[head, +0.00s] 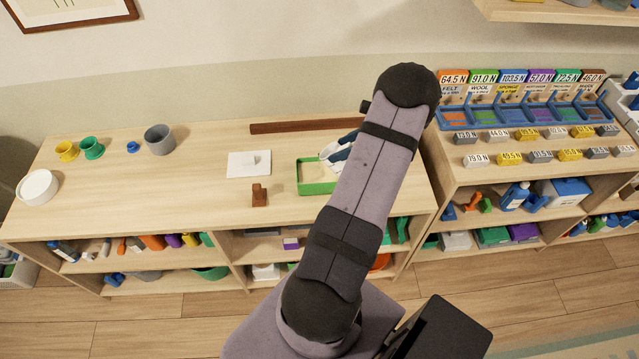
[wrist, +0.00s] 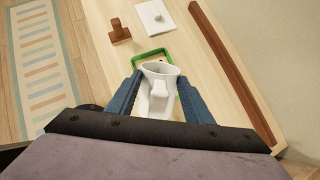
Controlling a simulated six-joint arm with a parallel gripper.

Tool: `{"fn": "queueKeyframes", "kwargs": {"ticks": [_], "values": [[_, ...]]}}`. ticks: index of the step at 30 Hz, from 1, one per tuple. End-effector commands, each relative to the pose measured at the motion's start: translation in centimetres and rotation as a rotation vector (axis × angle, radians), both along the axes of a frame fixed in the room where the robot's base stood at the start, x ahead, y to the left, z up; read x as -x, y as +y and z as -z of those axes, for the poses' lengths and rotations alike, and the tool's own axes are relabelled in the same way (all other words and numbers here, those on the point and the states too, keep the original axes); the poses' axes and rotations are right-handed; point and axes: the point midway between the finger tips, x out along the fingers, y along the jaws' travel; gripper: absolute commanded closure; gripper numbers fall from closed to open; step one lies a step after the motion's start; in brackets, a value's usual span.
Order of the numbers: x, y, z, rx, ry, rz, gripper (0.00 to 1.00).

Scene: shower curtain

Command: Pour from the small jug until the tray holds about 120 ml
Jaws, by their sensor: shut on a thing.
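The small jug (wrist: 158,70) is white, with a wide open mouth and a handle towards me in the wrist view. My gripper (wrist: 160,92) is shut on it, with a blue finger on either side. The tray is green-rimmed and shallow; it sits on the bench top in the head view (head: 319,189) and shows beyond the jug in the wrist view (wrist: 140,58). In the head view my gripper (head: 343,150) is at the tray's right back, partly hidden by my arm. I cannot tell whether liquid is in the jug or tray, and I see no stream.
A white plate with a small knob (head: 249,164) and a brown wooden block (head: 259,195) stand left of the tray. A long brown strip (head: 300,127) lies behind. Cups (head: 159,139) and a white round dish (head: 38,187) are far left. A labelled rack (head: 535,112) stands right.

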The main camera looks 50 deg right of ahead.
Motion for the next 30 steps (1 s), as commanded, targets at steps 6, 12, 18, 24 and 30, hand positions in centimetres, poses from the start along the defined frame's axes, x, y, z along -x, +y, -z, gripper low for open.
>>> {"fn": "queueKeyframes", "kwargs": {"ticks": [6, 12, 18, 24, 30], "values": [[0.0, 0.0, -0.1, 0.0, -0.001, 0.001, 1.0], [0.0, 0.0, -0.1, 0.001, 0.0, 0.001, 1.0], [-0.2, 0.0, -0.2, 0.007, 0.019, 0.0, 1.0], [0.1, -0.1, 0.5, -0.005, -0.014, 0.003, 1.0], [0.9, -0.3, 1.1, -0.041, -0.148, 0.006, 1.0]]}}
